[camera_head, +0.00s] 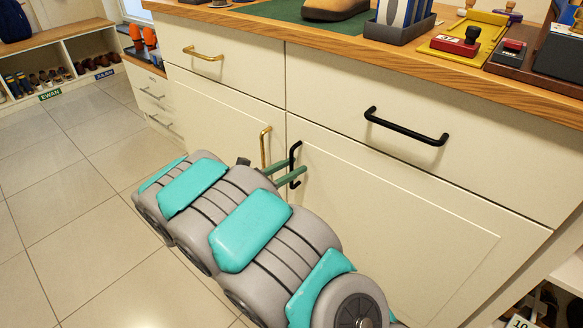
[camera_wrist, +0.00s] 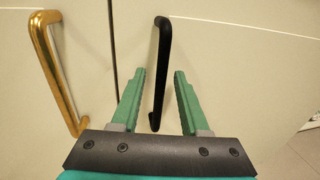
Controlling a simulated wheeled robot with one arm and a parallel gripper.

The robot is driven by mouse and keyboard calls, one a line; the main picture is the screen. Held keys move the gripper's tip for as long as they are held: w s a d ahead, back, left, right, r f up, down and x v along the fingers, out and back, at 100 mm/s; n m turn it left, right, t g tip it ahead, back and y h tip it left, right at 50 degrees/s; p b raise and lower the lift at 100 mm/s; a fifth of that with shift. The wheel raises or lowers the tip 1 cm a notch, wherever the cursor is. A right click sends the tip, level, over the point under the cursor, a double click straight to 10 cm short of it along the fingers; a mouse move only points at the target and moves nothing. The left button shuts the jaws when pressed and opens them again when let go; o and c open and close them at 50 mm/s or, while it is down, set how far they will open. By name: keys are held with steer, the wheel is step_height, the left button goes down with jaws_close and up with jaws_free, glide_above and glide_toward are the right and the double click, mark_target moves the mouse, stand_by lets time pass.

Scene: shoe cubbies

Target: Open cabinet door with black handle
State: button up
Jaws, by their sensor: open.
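The cabinet door (camera_head: 395,225) with the black handle is the right-hand lower door, and it looks shut. Its black vertical handle (camera_head: 294,165) sits near the door's left edge. In the wrist view the black handle (camera_wrist: 160,72) runs down between the two green fingers of my gripper (camera_wrist: 160,75). The fingers are apart, one on each side of the handle, and do not visibly grip it. In the head view my gripper (camera_head: 283,177) is at the handle, low along its length.
A gold handle (camera_head: 265,147) on the left door (camera_head: 225,125) is close by; it also shows in the wrist view (camera_wrist: 55,75). A drawer with a black horizontal handle (camera_head: 405,127) is above. The wooden countertop (camera_head: 350,45) holds several items. Tiled floor (camera_head: 75,170) is clear at left.

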steer(key=shift+c, duration=0.4)
jaws_close()
stand_by(0.9)
